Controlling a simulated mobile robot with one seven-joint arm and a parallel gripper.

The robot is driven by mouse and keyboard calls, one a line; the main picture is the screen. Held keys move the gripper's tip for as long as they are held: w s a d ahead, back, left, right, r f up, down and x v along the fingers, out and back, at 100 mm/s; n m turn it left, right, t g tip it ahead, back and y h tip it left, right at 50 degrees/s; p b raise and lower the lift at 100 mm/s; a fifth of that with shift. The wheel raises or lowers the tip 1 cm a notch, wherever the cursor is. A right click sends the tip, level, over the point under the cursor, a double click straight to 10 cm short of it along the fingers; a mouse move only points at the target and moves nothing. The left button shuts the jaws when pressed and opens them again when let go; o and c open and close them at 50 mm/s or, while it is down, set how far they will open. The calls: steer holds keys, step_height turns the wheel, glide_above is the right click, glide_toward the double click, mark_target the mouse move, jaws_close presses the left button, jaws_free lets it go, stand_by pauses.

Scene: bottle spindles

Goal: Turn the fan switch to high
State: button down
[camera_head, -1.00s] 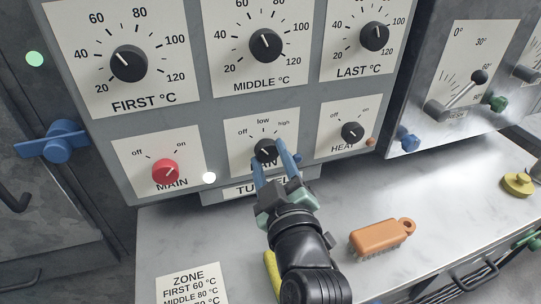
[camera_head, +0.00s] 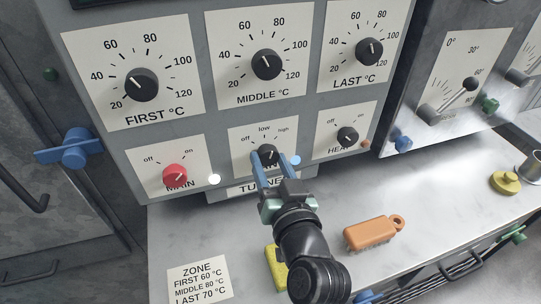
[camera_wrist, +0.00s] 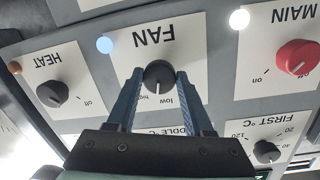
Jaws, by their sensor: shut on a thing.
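The fan switch (camera_head: 267,154) is a black round knob with a white pointer line, on a white plate marked off, low and high. It also shows in the wrist view (camera_wrist: 158,75), where the plate is upside down. Its pointer appears to lie between low and high. My gripper (camera_head: 263,158) has its two blue fingers on either side of the knob and is shut on it. The fingers (camera_wrist: 158,82) hide part of the plate in the wrist view, and the off mark is not visible there.
A pale blue lamp (camera_head: 295,160) glows right of the fan knob, and a white lamp (camera_head: 214,179) glows beside the red main knob (camera_head: 175,175). The heat knob (camera_head: 347,136) is to the right. An orange brush (camera_head: 371,234) and a yellow block (camera_head: 277,268) lie on the counter below.

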steer(key=m+p, duration=0.2)
steer(key=m, duration=0.3)
steer(key=shift+y, duration=0.4)
stand_by(0.4)
steer(key=shift+c, duration=1.4)
jaws_free()
steer(key=shift+s+d, duration=0.1)
steer(key=b+v, duration=0.1)
steer(key=v, duration=1.1)
steer(key=shift+s+r, duration=0.3)
steer(key=shift+s, duration=0.05)
steer(key=shift+d, duration=0.15)
